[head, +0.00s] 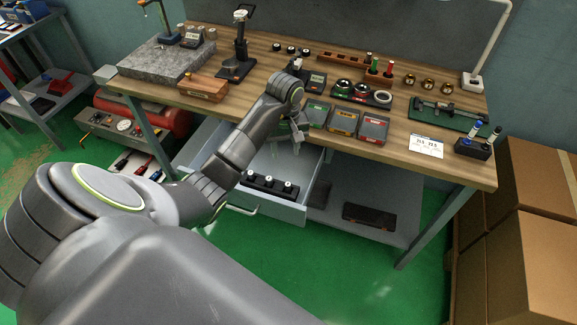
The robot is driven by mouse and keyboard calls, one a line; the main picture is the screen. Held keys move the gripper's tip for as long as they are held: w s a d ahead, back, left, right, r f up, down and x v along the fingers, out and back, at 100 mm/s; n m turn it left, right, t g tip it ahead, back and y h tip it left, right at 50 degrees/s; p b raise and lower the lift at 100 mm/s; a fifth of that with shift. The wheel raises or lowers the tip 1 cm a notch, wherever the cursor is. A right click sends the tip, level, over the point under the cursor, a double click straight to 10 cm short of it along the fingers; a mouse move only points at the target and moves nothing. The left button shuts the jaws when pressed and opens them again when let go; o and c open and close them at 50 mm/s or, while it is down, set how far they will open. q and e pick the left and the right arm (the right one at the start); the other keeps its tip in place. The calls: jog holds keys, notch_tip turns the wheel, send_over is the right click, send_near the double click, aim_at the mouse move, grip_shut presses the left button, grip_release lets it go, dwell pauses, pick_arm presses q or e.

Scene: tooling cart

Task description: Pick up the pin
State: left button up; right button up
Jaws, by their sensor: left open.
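My left gripper (297,143) hangs at the front edge of the wooden workbench (459,159), above the open grey drawer (291,211). It points down, open and empty, as far as I can see. In the drawer is a black holder (258,183) with several light-topped pieces. I cannot tell which piece is the pin. My right gripper is not in view.
Green, orange and red-labelled cases (343,119) stand just right of the gripper. A granite plate (160,62) and wooden box (203,87) are at the left. Cardboard boxes (535,258) stand at the right. The drawer's right part looks bare.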

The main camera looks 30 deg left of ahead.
pick_arm(q)
jog(key=b, duration=1.2)
send_over(288, 183)
jog(key=s, duration=0.1)
notch_tip(288, 183, down, 12)
jog(key=shift+r, duration=0.1)
jog(key=shift+w+f+b, duration=0.1)
jog(key=shift+f+b, duration=0.6)
jog(key=shift+f, duration=0.25)
jog(key=shift+w+d+f+p, duration=0.1)
jog(key=shift+w+f+p, duration=0.05)
jog(key=shift+f+p, duration=0.15)
jog(key=shift+w+f+p, duration=0.1)
jog(key=shift+f+p, duration=0.2)
jog(key=shift+f, duration=1.2)
grip_shut()
